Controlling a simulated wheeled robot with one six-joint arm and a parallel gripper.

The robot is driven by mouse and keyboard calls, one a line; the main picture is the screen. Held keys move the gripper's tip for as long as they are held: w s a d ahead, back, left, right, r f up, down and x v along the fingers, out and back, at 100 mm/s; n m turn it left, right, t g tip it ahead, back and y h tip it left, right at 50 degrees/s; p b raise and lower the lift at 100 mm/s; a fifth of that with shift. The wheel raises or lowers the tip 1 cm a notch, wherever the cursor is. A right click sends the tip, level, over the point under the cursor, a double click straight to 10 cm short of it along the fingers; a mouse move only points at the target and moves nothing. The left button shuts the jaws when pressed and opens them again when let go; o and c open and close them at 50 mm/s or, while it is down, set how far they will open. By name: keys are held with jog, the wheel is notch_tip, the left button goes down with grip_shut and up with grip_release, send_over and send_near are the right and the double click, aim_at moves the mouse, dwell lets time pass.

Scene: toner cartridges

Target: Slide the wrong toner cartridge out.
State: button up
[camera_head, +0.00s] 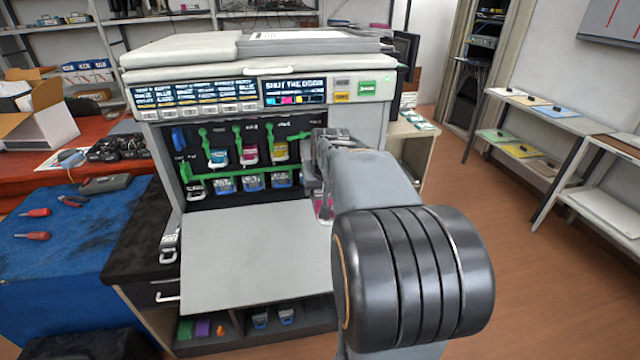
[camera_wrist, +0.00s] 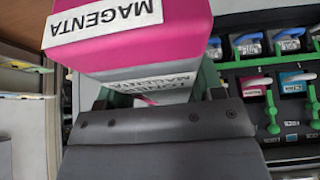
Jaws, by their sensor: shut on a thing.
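My gripper (camera_head: 326,150) is in front of the right side of the open printer (camera_head: 200,215), mostly hidden behind my own wrist in the head view. In the wrist view my gripper (camera_wrist: 155,97) is shut on a magenta cartridge (camera_wrist: 135,30) with a pink end and a grey-white body. A white label on it reads "MAGENTA", and a second label is partly covered. In the head view only a pink sliver of it (camera_head: 325,207) shows below the gripper. Whether its far end still touches a slot is hidden.
Inside the printer, cyan (camera_head: 218,158), magenta (camera_head: 250,154) and yellow (camera_head: 280,151) cartridges sit beside green levers, with more below. The lowered door (camera_head: 250,250) is bare. A blue mat (camera_head: 50,250) with tools lies left. Floor (camera_head: 540,260) is open at right.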

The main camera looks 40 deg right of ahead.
jog(key=shift+s+a+r+b, duration=0.1)
jog(key=shift+s+a+b, duration=0.2)
jog(key=shift+s, duration=0.45)
jog(key=shift+s+a+b, duration=0.15)
jog(key=shift+s+a, duration=0.3)
jog(key=shift+s, duration=0.35)
jog(key=shift+s+a+r+b, duration=0.1)
jog(key=shift+s+a+b, duration=0.2)
jog(key=shift+s, duration=0.45)
jog(key=shift+s+a, duration=0.1)
jog(key=shift+s+a+r+p, duration=0.1)
jog(key=shift+s+a+r, duration=0.25)
jog(key=shift+s, duration=0.35)
jog(key=shift+s+a+r+p, duration=0.1)
jog(key=shift+s+a+r, duration=0.25)
jog(key=shift+s, duration=0.4)
jog(key=shift+s+a+r+p, duration=0.1)
jog(key=shift+s+a+r, duration=0.25)
jog(key=shift+s, duration=0.35)
jog(key=shift+f, duration=0.1)
